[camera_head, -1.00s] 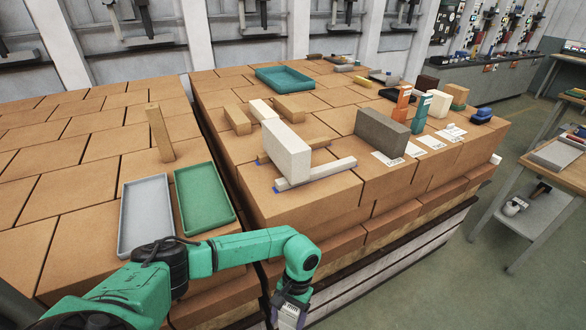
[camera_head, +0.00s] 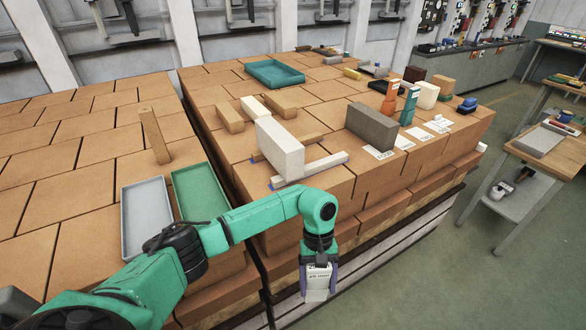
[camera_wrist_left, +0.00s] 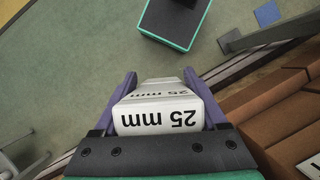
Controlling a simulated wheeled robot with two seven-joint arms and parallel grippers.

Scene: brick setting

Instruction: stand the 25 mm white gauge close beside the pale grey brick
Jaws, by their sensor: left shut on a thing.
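The white gauge, marked "25 mm" (camera_wrist_left: 158,112), is held between the purple fingers of my left gripper (camera_head: 318,281). In the head view the gauge (camera_head: 317,291) hangs off the front of the brick stack, over the floor side. The pale grey brick (camera_head: 279,150) stands upright on its long edge near the stack's front left corner. My gripper is in front of it and to its right, clearly apart from it. A long pale bar (camera_head: 325,164) lies beside the brick's right foot. My right gripper is out of view.
A dark grey brick (camera_head: 371,126) stands right of the pale one, near paper labels (camera_head: 379,152). Orange (camera_head: 390,97) and teal (camera_head: 409,106) pieces stand beyond. Green (camera_head: 199,192) and grey (camera_head: 147,217) trays lie left. A gap separates the two stacks.

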